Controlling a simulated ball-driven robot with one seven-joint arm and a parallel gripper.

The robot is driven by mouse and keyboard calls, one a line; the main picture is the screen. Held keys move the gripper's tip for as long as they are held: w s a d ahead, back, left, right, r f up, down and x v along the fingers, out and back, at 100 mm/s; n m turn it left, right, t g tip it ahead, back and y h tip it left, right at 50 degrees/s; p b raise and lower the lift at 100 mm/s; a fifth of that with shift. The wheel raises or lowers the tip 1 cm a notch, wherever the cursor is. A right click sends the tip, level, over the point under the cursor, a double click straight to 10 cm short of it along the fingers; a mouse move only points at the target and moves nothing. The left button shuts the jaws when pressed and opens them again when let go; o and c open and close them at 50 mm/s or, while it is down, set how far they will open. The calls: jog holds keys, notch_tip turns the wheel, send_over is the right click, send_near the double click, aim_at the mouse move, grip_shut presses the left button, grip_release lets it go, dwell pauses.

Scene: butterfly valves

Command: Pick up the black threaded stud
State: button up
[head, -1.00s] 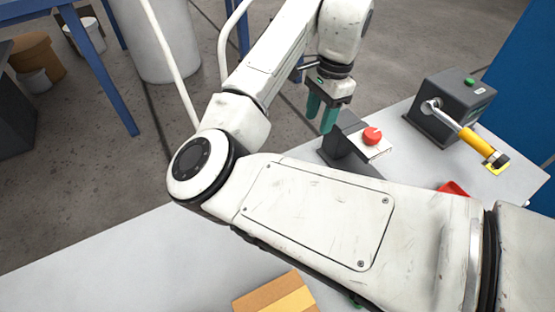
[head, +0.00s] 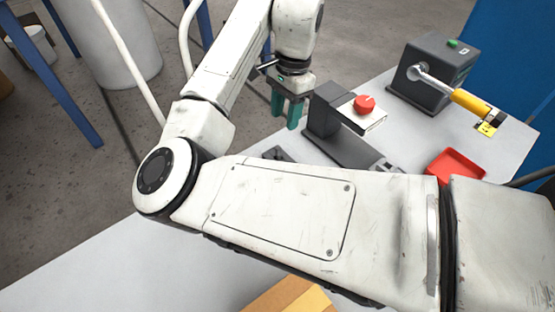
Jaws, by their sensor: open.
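I cannot make out the black threaded stud in the head view; my own arm covers much of the table. A small dark item (head: 277,153) shows just above the arm's edge, mostly hidden, and I cannot tell what it is. My gripper (head: 286,114), with teal fingers pointing down, hangs near the table's far edge, left of the dark grey stand (head: 325,112). Its fingers are apart and I see nothing between them.
A red knob (head: 364,104) sits on a white plate by the stand. A red tray (head: 456,164) lies to the right. Behind it is a grey box (head: 432,72) with a yellow-handled lever (head: 470,101). A cardboard box (head: 285,297) is at the front. The table's left part (head: 120,260) is clear.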

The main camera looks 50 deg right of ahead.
send_over(279, 148)
jog(key=f, duration=0.3)
jog(key=d+f, duration=0.1)
jog(key=f, duration=0.1)
jog(key=shift+s, duration=0.25)
jog(key=shift+w+a+f+p, duration=0.15)
jog(key=shift+f+p, duration=0.15)
jog(key=shift+f, duration=0.6)
jog(key=shift+w+a+f+p, duration=0.15)
jog(key=shift+f+p, duration=0.1)
jog(key=shift+f, duration=0.6)
jog(key=shift+a+f+p, duration=0.15)
jog(key=shift+f+p, duration=0.15)
jog(key=shift+f, duration=0.6)
jog(key=shift+c, duration=0.2)
grip_shut()
